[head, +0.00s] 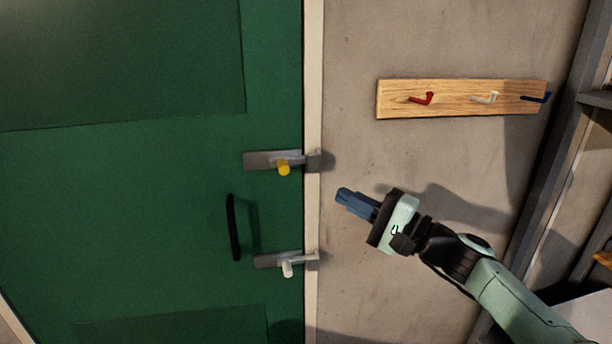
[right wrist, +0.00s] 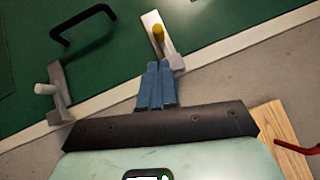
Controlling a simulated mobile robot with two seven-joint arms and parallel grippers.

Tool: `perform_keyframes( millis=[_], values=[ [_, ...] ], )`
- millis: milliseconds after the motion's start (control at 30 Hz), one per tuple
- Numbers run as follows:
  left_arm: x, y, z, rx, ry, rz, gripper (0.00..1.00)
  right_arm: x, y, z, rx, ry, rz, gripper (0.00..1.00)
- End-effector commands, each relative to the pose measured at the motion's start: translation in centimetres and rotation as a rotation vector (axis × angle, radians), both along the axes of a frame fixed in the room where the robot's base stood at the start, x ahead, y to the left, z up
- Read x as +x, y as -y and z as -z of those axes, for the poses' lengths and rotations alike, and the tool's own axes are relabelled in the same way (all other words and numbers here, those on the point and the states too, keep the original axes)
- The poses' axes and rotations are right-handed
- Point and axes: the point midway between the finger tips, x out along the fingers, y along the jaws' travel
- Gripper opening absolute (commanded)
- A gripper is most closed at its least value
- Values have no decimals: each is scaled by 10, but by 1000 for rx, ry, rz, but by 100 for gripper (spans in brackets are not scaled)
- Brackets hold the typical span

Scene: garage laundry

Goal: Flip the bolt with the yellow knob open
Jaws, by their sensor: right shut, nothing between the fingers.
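The bolt with the yellow knob (head: 283,168) is the upper of two bolts on the green door (head: 150,200). Its grey plate (head: 257,160) is on the door, and its catch (head: 320,161) is on the frame side. The yellow knob also shows in the right wrist view (right wrist: 158,34), just beyond my fingertips. My right gripper (head: 343,196) is shut and empty, to the right of and below the yellow knob in the head view, apart from it. In the right wrist view my blue fingers (right wrist: 159,66) overlap part of the bolt's plate. My left gripper is not in view.
A second bolt with a white knob (head: 287,268) sits lower on the door. A black door handle (head: 233,227) is left of the bolts. A wooden rack (head: 450,98) with red, white and blue hooks hangs on the wall at upper right.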

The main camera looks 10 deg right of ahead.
Motion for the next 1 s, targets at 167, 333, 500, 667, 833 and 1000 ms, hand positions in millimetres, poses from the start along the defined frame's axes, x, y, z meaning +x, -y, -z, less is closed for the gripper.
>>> perform_keyframes(
  millis=[167,333,500,667,833,1000],
  values=[
    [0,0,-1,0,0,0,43,2,-1,1,0,-3,-1,0],
    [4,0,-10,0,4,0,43,14,-14,-4,1,-4,-3,0],
    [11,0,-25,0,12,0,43,37,-36,-12,2,-3,-4,0],
    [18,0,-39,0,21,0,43,56,-54,-17,0,-2,-3,0],
    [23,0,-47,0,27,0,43,69,-65,-18,0,-3,-1,0],
    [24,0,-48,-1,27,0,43,72,-68,-17,-1,-3,1,0]
  ],
)
